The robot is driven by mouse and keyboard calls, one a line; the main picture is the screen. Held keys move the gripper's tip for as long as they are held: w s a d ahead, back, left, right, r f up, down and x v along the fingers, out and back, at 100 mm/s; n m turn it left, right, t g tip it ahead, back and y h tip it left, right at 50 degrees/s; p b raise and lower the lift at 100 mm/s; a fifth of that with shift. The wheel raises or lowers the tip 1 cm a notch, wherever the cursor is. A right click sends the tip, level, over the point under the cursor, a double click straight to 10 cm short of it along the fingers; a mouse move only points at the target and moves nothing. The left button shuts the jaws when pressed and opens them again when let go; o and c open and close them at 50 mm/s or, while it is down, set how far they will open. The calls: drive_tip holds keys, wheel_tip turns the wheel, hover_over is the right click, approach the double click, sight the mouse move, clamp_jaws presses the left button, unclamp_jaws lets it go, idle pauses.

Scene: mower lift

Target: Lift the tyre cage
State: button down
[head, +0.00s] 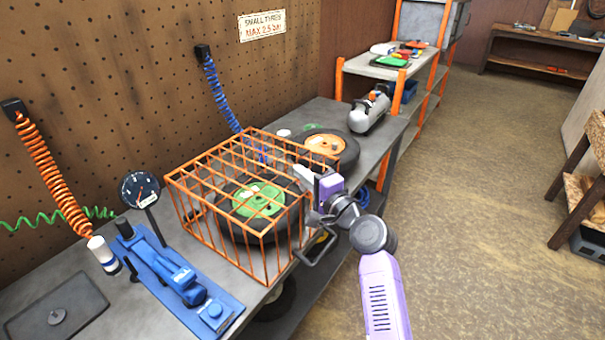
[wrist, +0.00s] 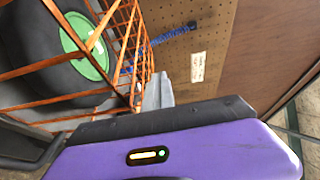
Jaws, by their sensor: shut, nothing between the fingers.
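The orange wire tyre cage (head: 212,180) sits on the grey workbench, over a black tyre with a green hub (head: 258,199). My gripper (head: 303,173) is at the cage's right side, near its upper right edge, with my purple arm reaching in from the lower right. In the wrist view the grey fingers (wrist: 157,92) are together, beside the cage's orange bars (wrist: 113,62). They look empty, and I cannot tell whether they touch the bars. The green hub (wrist: 82,47) shows through the bars. A handle (head: 318,250) stands out at the cage's lower right.
A blue foot pump (head: 180,275) with a gauge (head: 139,189) lies left of the cage. A tyre with an orange hub (head: 326,146) and a silver tank (head: 369,112) stand behind it. The floor (head: 470,190) to the right is clear.

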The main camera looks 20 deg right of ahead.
drive_tip(key=c, duration=2.2)
unclamp_jaws()
drive_tip(key=c, duration=1.4)
unclamp_jaws()
drive_tip(key=shift+c, duration=0.2)
drive_tip(key=shift+s, duration=0.1)
drive_tip(key=b+v, duration=0.1)
drive_tip(key=v, duration=0.6)
drive_tip(key=shift+s, duration=0.3)
drive_tip(key=shift+d, duration=0.1)
drive_tip(key=shift+c, duration=0.2)
